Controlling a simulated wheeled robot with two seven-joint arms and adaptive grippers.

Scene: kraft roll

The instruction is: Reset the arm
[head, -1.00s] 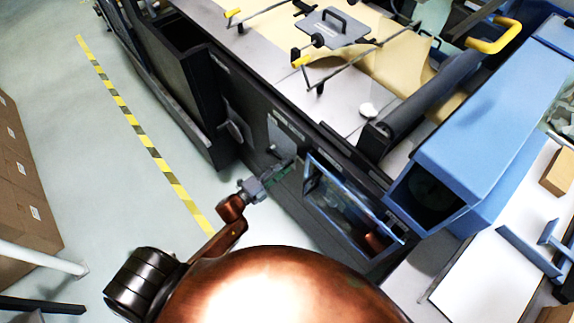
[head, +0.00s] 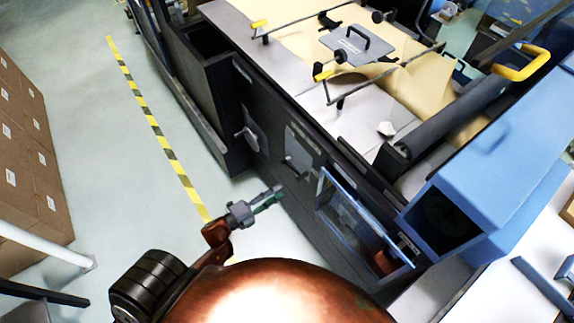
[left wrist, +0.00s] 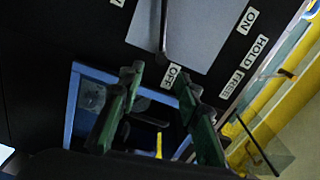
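My left gripper (head: 268,197) has grey knuckles and green fingers. It stands in front of the dark machine side, below a light grey plate (head: 303,145) with a lever (head: 296,166), and is apart from both. In the left wrist view the two green fingers (left wrist: 157,85) are spread with nothing between them. That view also shows the grey plate (left wrist: 200,32) and the dark lever (left wrist: 163,30), with labels ON, HOLD, FREE and OFF around them. My right gripper is not in view.
A blue-framed clear panel (head: 350,222) juts out right of the gripper. A second plate with a handle (head: 250,135) is on the left. A blue housing (head: 490,160) overhangs at right. Open floor with yellow-black tape (head: 160,135) lies left, beside stacked cartons (head: 30,150).

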